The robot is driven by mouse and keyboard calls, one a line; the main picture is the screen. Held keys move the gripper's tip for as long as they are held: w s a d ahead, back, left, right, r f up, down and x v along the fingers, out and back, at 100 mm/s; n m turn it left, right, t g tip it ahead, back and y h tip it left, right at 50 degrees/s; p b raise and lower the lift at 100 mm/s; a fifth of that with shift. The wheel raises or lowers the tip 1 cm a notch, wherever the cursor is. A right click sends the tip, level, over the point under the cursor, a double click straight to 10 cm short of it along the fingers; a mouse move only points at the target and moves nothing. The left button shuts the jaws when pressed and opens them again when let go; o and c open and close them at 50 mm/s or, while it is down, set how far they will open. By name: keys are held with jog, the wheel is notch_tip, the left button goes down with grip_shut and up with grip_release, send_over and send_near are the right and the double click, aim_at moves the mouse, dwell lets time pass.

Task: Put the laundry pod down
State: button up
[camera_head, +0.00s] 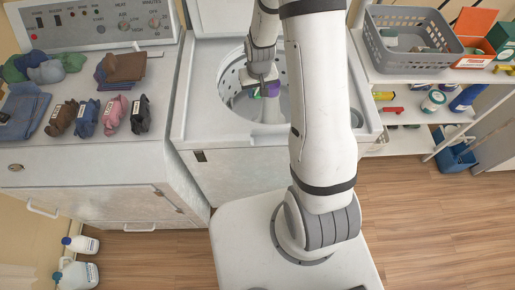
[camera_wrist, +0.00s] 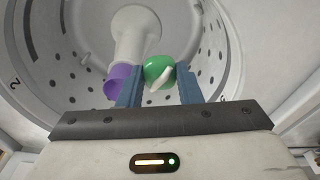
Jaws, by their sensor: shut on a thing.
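The laundry pod shows a round green part with a white streak (camera_wrist: 158,72) between my fingertips in the wrist view. A purple part (camera_wrist: 115,82) shows beside the left finger and looks like part of the same pod; the finger hides where they would join. My gripper (camera_wrist: 160,88) is shut on the pod. In the head view, my gripper (camera_head: 264,88) holds the purple and green pod (camera_head: 271,90) inside the mouth of the open washer drum (camera_head: 229,88). The drum's central post (camera_wrist: 137,35) rises behind the pod in the wrist view.
The washer's rim (camera_head: 190,125) surrounds the drum. A dryer top (camera_head: 90,165) at the left carries folded clothes (camera_head: 25,110) and several rolled socks (camera_head: 115,112). A shelf (camera_head: 410,72) at the right holds a grey basket (camera_head: 405,45) and bottles. Jugs (camera_head: 75,272) stand on the floor at the lower left.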

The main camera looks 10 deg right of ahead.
jog(key=f+n+b, duration=0.5)
jog(key=f+b, duration=0.4)
jog(key=b, duration=0.2)
jog(key=s+f+n+g+y+b, duration=0.1)
jog(key=f+n+b, duration=0.4)
jog(key=f+b, duration=0.4)
jog(key=s+f+n+b, duration=0.1)
jog(key=f+n+b, duration=0.4)
jog(key=f+b, duration=0.4)
jog(key=shift+s+f+n+y+b, duration=0.15)
jog(key=shift+f+n+y+b, duration=0.2)
jog(key=shift+b, duration=1.65)
jog(key=shift+f+b, duration=0.4)
jog(key=shift+b, duration=0.05)
